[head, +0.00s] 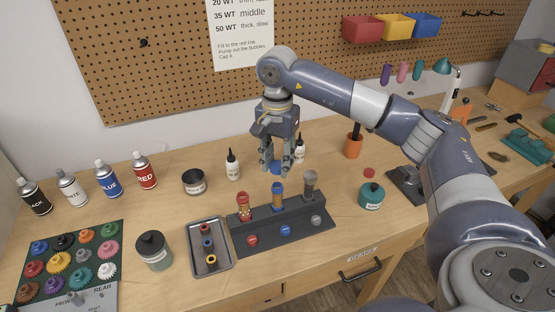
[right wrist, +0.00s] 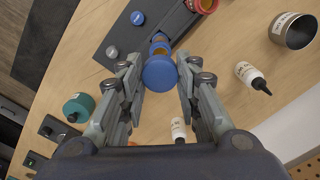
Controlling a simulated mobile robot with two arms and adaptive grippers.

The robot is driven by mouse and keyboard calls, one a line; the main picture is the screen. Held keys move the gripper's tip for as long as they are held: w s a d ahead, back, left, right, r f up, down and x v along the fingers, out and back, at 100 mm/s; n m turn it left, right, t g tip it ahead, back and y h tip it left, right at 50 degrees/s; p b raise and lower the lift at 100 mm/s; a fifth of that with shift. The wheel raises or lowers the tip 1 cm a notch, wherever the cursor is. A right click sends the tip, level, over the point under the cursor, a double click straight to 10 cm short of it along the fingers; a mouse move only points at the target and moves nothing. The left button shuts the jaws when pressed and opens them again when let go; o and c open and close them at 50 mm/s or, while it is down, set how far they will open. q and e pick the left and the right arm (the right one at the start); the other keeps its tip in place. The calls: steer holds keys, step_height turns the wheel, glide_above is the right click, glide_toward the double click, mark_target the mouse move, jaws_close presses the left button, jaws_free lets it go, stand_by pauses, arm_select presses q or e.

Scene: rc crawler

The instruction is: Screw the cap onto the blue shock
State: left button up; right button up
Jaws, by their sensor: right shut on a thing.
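The blue shock (head: 278,197) stands upright in the middle of the dark holder (head: 240,245), between the red shock (head: 243,203) and the grey shock (head: 309,185). My right gripper (head: 276,166) points down above it, shut on a round blue cap (head: 276,169). In the right wrist view the cap (right wrist: 160,73) sits between the fingertips and hides part of the blue shock (right wrist: 160,45). In the head view the cap appears slightly above the shock's top. My left gripper is not in view.
Red, blue and grey discs (head: 285,230) lie along the holder's front. A metal tray (head: 222,263) with small parts is left of it, a teal jar (head: 371,196) right. White dropper bottles (head: 233,167) stand behind. Spray cans (head: 106,180) are at left.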

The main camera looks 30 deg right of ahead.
mark_target(277, 185)
step_height(277, 185, down, 2)
steer(key=shift+f+b, duration=0.25)
steer(key=shift+b, duration=0.55)
steer(key=shift+f+b, duration=0.9)
steer(key=shift+f, duration=0.3)
arm_select(q)
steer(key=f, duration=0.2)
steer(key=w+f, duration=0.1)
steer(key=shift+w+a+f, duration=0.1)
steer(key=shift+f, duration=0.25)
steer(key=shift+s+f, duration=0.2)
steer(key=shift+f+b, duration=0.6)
steer(key=shift+b, duration=0.2)
arm_select(e)
steer(key=shift+f, duration=0.75)
steer(key=m, duration=0.4)
